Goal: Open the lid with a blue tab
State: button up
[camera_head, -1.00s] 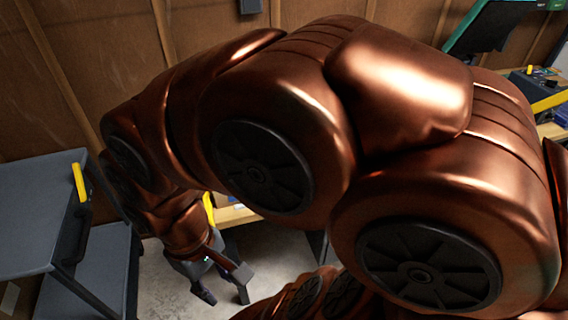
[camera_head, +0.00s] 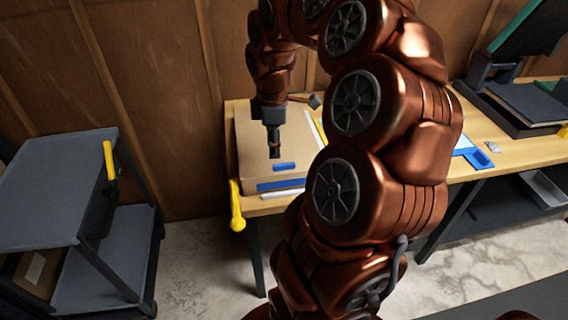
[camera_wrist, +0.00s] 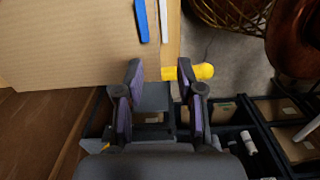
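A brown cardboard-coloured box with a flat lid (camera_head: 252,140) sits on the wooden table's left end; it fills the upper left of the wrist view (camera_wrist: 65,40). A short blue tab (camera_head: 284,166) lies near the lid's front, with a longer blue strip (camera_head: 280,184) before it. One blue piece (camera_wrist: 141,20) shows in the wrist view; I cannot tell which. My gripper (camera_head: 274,154) points down above the lid, left of the tab in the head view. In the wrist view its fingers (camera_wrist: 163,80) are apart, with nothing held; contact with the box is unclear.
A white strip (camera_head: 284,194) lies along the box's front. A yellow handle (camera_head: 236,206) is at the table's left corner. A grey cart (camera_head: 50,190) stands left, with floor between. Blue items (camera_head: 474,154) and a dark case (camera_head: 530,106) are on the table's right.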

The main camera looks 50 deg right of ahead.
aim_at(284, 164)
jog(key=d, duration=0.3)
jog(key=shift+d+f, duration=0.15)
jog(key=shift+f, duration=0.25)
jog(key=shift+s+d+f+n, duration=0.1)
jog(key=shift+d+f+n, duration=0.1)
jog(key=shift+n, duration=0.1)
jog(key=shift+f+p, duration=0.65)
jog(key=shift+f, duration=3)
jog(key=shift+a, duration=0.1)
grip_shut()
